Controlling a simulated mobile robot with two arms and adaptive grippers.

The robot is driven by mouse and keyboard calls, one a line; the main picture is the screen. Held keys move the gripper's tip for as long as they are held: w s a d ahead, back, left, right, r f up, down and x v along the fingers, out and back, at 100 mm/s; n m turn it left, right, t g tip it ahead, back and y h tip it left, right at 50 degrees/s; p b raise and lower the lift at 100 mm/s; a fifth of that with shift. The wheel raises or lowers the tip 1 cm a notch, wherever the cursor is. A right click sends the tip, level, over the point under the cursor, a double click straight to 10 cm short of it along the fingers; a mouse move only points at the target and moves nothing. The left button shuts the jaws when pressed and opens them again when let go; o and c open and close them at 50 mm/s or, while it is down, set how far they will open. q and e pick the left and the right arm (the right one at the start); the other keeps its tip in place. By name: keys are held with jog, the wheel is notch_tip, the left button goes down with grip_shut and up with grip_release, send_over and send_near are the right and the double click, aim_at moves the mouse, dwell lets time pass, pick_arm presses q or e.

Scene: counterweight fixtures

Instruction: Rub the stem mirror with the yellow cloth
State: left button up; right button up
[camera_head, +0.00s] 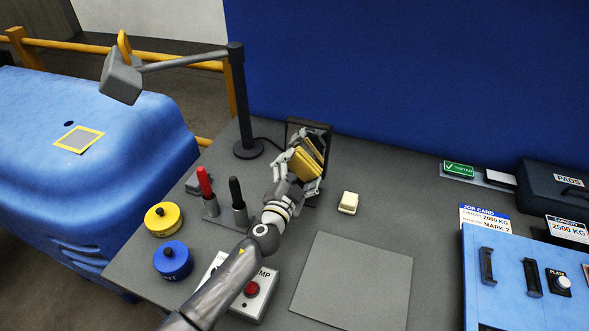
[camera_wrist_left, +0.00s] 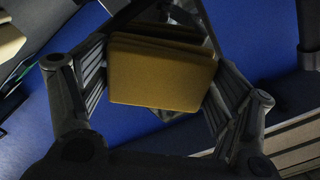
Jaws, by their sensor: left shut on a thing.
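The yellow cloth (camera_head: 301,163) is a folded pad held between the fingers of my left gripper (camera_head: 298,160). In the left wrist view, the cloth (camera_wrist_left: 160,75) fills the space between the two fingers. The stem mirror (camera_head: 312,127), a dark-framed upright panel, stands at the back of the bench. My gripper and the cloth are right in front of it and hide much of its face. A yellow reflection shows in the glass. I cannot tell whether the cloth touches it. My right gripper is out of view.
A desk lamp (camera_head: 240,110) stands behind, left of the mirror. Red and black markers (camera_head: 206,185) in a holder, yellow (camera_head: 163,218) and blue (camera_head: 173,260) round pots and a lamp switch box (camera_head: 255,294) lie near my arm. A cream block (camera_head: 348,203) and grey mat (camera_head: 355,280) are right.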

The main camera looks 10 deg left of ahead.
aim_at(294, 157)
pick_arm(q)
jog(key=shift+s+d+b, duration=0.15)
jog(key=shift+d+b, duration=0.1)
jog(key=shift+d, duration=0.75)
jog(key=shift+s+d+b, duration=0.1)
jog(key=shift+d+b, duration=0.1)
jog(key=shift+d, duration=0.8)
jog(key=shift+r+p, duration=1)
jog(key=shift+r, duration=0.2)
jog(key=shift+w+a+f, duration=0.1)
jog(key=shift+w+a, duration=0.15)
jog(key=shift+a, duration=0.55)
jog(key=shift+w+a, duration=0.2)
jog(key=shift+a, duration=0.9)
jog(key=shift+w+a, duration=0.25)
jog(key=shift+a, duration=0.9)
jog(key=shift+w+a, duration=0.2)
jog(key=shift+a, duration=0.9)
jog(key=shift+d+r+p, duration=0.1)
jog(key=shift+r+p, duration=1.05)
jog(key=shift+s+d+f+b, duration=0.15)
jog(key=shift+d+b, duration=0.25)
jog(key=shift+d, duration=1.1)
jog(key=shift+s+d+b, duration=0.25)
jog(key=shift+d+b, duration=0.1)
jog(key=shift+d, duration=1)
jog(key=shift+s+d+b, duration=0.2)
jog(key=shift+d+b, duration=0.1)
jog(key=shift+d, duration=1)
